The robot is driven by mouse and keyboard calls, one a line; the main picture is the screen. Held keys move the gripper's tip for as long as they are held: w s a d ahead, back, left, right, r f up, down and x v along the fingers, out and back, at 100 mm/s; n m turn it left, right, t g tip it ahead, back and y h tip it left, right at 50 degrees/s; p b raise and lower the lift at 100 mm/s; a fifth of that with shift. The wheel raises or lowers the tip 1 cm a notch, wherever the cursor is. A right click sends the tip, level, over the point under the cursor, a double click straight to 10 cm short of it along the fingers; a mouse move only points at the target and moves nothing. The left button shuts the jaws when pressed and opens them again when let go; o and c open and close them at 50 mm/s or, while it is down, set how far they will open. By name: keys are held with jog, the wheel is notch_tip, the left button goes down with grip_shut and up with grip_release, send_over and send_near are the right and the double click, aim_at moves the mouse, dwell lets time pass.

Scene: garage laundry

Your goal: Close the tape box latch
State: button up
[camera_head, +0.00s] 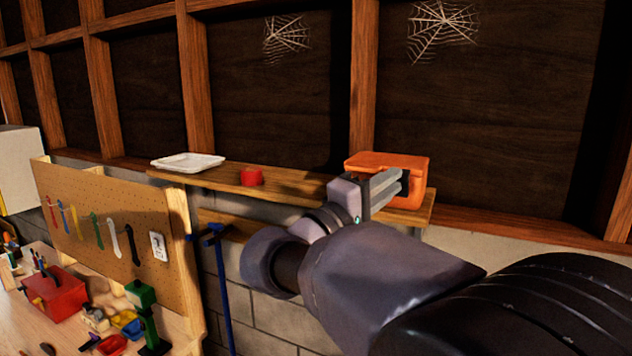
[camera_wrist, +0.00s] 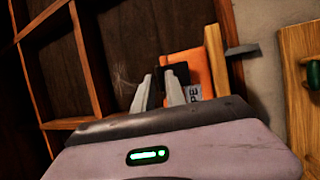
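The orange tape box (camera_head: 390,162) sits at the right end of the wooden wall shelf, partly hidden behind my gripper (camera_head: 393,182). In the wrist view, the tape box (camera_wrist: 196,60) shows an orange side, a dark part facing my gripper, and a pale label ending in "PE". My gripper (camera_wrist: 158,80) has its two grey fingers apart with a gap between them, and nothing is clearly held. The right finger overlaps the box's dark part in the picture; I cannot tell whether they touch. The latch itself is not clearly visible.
A red tape roll (camera_head: 251,176) and a white tray (camera_head: 187,162) are on the shelf (camera_head: 296,184) to the left. A pegboard with tools (camera_head: 100,205) and a cluttered workbench with a red toolbox (camera_head: 56,294) are lower left.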

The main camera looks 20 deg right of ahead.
grip_shut()
jog(key=y+p, duration=0.1)
jog(key=p, duration=0.1)
jog(key=r+n+g+y+p, duration=0.1)
jog(key=p, duration=0.1)
jog(key=shift+w+d+r+y, duration=0.15)
jog(key=shift+w+d+y, duration=0.15)
jog(key=shift+w+d, duration=0.1)
jog(key=shift+o, duration=2.2)
grip_release()
jog(key=shift+d, duration=0.1)
jog(key=b+v, duration=0.2)
jog(key=v, duration=1.5)
jog(key=shift+s+a+b, duration=0.2)
jog(key=shift+a+b, duration=0.05)
jog(key=shift+b, duration=0.05)
